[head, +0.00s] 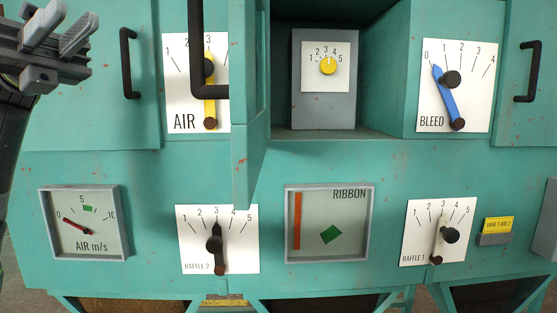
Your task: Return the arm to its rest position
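My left gripper (62,27) is at the upper left of the head view, in front of the teal machine. Its grey fingers stand apart with nothing between them, so it looks open and empty. It is left of the AIR lever (210,95) and touches no control that I can see. My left arm runs down along the left edge of the picture. My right gripper is not in view.
A teal door (250,110) stands open toward me, its black handle partly covering the AIR plate. The compartment holds a yellow dial (328,66). A blue BLEED lever (446,95), Baffle 2 lever (219,258) and Baffle 1 lever (441,240) stick out.

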